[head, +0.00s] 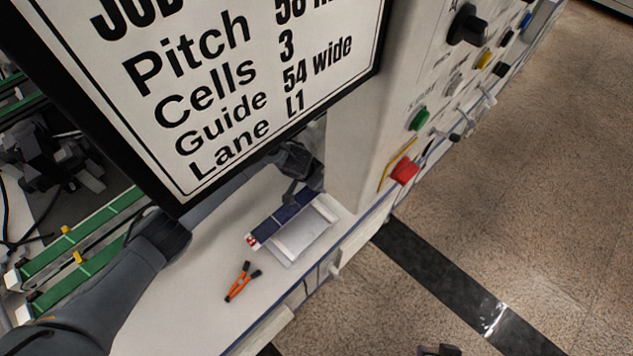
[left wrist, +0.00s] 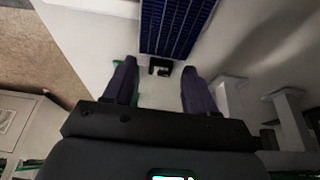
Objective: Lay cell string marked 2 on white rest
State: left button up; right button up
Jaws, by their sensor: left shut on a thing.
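The dark blue cell string (head: 288,215) lies slantwise over the white rest (head: 305,240) in the head view. A small red and white tag shows at its near left end, but I cannot read its mark. My left gripper (head: 293,190) is at the far right end of the string and is shut on it. In the left wrist view the string (left wrist: 175,28) runs away beyond the fingertips (left wrist: 158,72), with a black part at its near end. I cannot tell whether the string touches the rest. My right gripper is not seen.
Orange-handled pliers (head: 240,282) lie on the white bench left of the rest. A large job sign (head: 240,85) hangs in front. A control panel with a red button (head: 404,170) stands right of the rest. Green rails (head: 80,240) run at the left.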

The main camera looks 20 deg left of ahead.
pick_arm(q)
jog(key=shift+w, duration=0.1)
jog(key=shift+f, duration=0.45)
jog(key=o, duration=1.1)
jog(key=shift+c, duration=0.2)
jog(key=shift+r, duration=0.15)
